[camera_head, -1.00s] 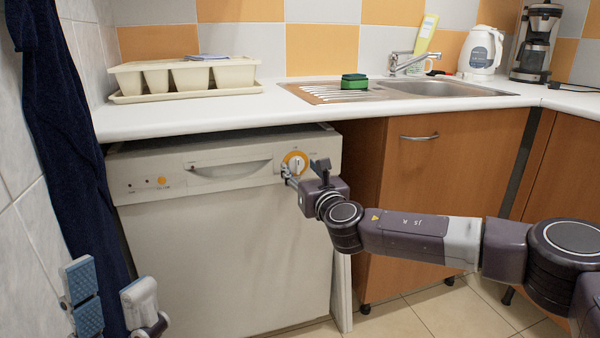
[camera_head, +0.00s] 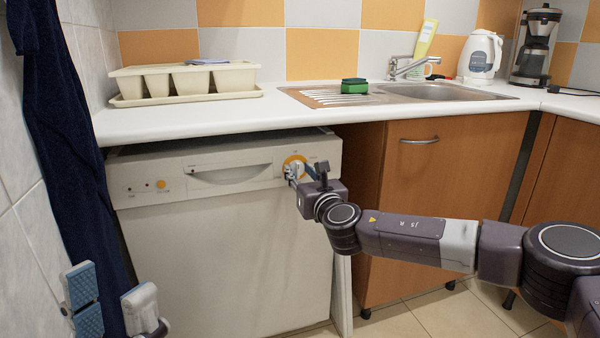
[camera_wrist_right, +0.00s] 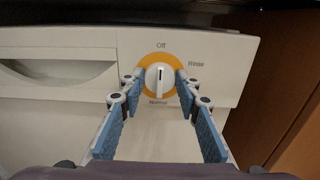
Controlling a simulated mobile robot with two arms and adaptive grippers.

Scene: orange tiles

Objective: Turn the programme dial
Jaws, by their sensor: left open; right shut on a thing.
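The programme dial is a white knob on an orange ring (camera_head: 294,159) at the right end of the dishwasher's front panel (camera_head: 226,177). In the right wrist view the knob (camera_wrist_right: 159,80) stands nearly upright, with a dark line on its upper part. The labels Off, Rinse and Normal are around it. My right gripper (camera_wrist_right: 157,79) has its blue-padded fingers at both sides of the knob and is shut on it; in the head view the fingers partly hide the dial. My left gripper (camera_head: 112,301) is open and empty at the lower left.
The countertop (camera_head: 190,118) overhangs just above the panel. A wooden cabinet (camera_head: 440,180) stands right of the dishwasher. A dark blue towel (camera_head: 65,140) hangs at the left wall. A cream tray (camera_head: 185,97), a green sponge (camera_head: 354,85) and a kettle (camera_head: 480,55) are on top.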

